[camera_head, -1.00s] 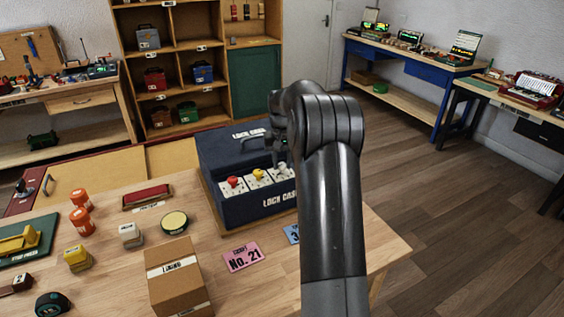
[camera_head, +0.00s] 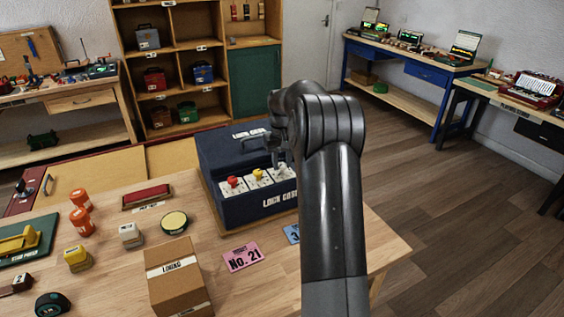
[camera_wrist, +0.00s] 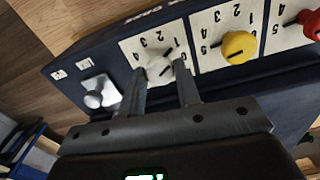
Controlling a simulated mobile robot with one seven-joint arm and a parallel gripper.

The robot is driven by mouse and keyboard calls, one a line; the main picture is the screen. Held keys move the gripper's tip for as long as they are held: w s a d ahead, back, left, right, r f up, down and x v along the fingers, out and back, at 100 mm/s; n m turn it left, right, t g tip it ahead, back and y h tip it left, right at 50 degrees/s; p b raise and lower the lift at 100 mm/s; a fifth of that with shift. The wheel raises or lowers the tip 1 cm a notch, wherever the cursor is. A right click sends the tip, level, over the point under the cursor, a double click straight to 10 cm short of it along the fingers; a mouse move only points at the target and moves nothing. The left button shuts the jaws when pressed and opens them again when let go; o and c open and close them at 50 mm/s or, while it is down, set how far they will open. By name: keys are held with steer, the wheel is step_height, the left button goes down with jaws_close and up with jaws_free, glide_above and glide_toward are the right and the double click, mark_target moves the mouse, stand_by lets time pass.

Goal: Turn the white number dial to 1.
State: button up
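The white number dial (camera_wrist: 159,73) sits on a white numbered plate on the front ledge of the dark blue lock case (camera_head: 222,150). In the head view the dial (camera_head: 280,171) is the rightmost of three, beneath my gripper (camera_head: 281,162). In the wrist view my gripper (camera_wrist: 163,76) has its two fingers apart, one on each side of the dial. I cannot tell if they touch it. A dark mark by the dial slants up toward the 1; the exact setting is partly hidden. The yellow dial (camera_wrist: 239,47) and red dial (camera_wrist: 310,24) are beside it.
A white knob (camera_wrist: 96,92) is on the case near the left finger. The case handle (camera_head: 252,139) rises close behind my gripper. A cardboard box (camera_head: 178,280), a pink No. 21 card (camera_head: 242,257) and stamps lie on the table before the case.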

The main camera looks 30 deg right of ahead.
mark_target(282, 164)
steer(key=o, duration=0.4)
step_height(282, 164, up, 11)
steer(key=shift+f, duration=0.1)
stand_by(0.4)
stand_by(0.4)
